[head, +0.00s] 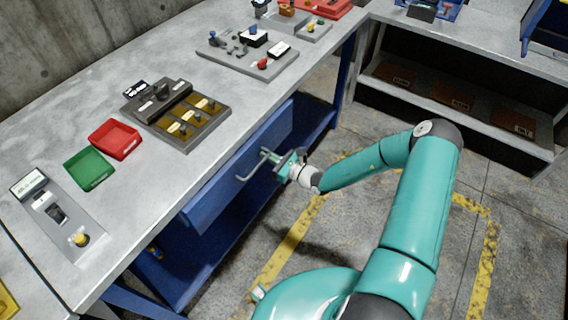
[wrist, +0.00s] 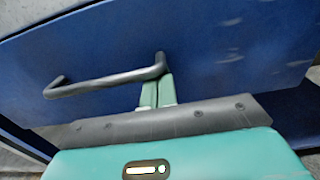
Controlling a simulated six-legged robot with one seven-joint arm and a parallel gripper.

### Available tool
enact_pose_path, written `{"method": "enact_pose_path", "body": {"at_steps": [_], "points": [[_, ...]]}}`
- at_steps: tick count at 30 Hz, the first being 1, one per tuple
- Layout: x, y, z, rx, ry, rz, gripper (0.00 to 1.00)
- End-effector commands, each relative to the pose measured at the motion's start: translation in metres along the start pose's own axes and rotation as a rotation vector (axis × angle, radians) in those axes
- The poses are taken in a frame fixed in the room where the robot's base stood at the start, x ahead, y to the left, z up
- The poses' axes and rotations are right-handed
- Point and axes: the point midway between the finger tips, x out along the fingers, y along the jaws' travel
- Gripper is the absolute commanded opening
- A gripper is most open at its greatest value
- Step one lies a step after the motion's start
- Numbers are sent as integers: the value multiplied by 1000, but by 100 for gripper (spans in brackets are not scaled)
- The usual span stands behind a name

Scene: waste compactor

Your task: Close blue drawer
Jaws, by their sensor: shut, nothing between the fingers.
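The blue drawer (head: 215,188) sits under the grey workbench in the head view, and its front panel fills much of the wrist view (wrist: 215,60). A grey bar handle (wrist: 110,80) stands out from the panel; it also shows in the head view (head: 250,168). My gripper (head: 280,163) is at the drawer front, by the right end of the handle. In the wrist view its fingers (wrist: 157,90) are together, with tips next to the handle's right end. I cannot tell whether they touch the handle or panel. How far the drawer stands out is hard to tell.
The workbench top (head: 200,55) carries a green bin (head: 89,168), a red bin (head: 115,139) and control panels. A blue lower shelf (head: 215,240) lies below the drawer. The concrete floor with yellow lines is open to the right. A second bench (head: 470,60) stands at the back right.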

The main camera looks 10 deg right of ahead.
Motion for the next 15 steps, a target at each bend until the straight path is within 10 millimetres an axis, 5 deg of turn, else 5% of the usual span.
{"method": "enact_pose_path", "body": {"at_steps": [6, 15], "points": [[25, 0, 0, 0, 1, 0, 0], [35, 0, 1, 0, -1, 0, 0]]}}
